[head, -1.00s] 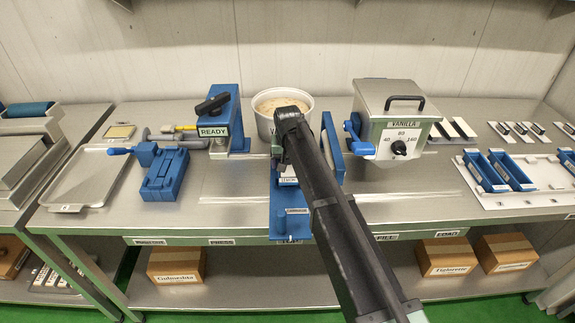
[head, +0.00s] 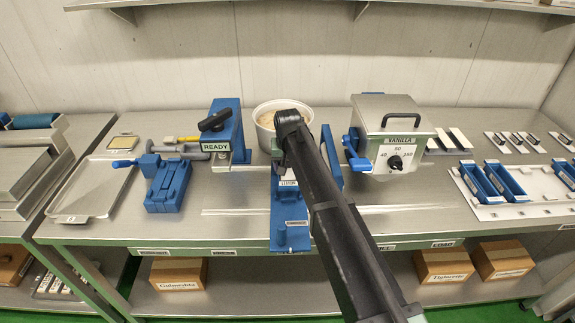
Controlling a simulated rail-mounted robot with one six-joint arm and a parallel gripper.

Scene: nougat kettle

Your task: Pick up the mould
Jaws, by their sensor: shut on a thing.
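My gripper (head: 279,152) is at the blue stand in the middle of the bench, in front of the white tub. My dark arm covers most of the fingers and what they hold. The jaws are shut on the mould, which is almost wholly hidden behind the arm. The blue stand (head: 291,237) shows below and left of the arm, with small white labels on it. Other blue moulds (head: 511,180) lie on a white tray (head: 491,211) at the right.
The tub (head: 263,117) of pale mass stands just behind my gripper. The grey VANILLA kettle (head: 368,114) is close on the right. The blue READY press (head: 228,121) and a blue clamp block (head: 168,186) are on the left. A metal tray (head: 90,190) lies farther left.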

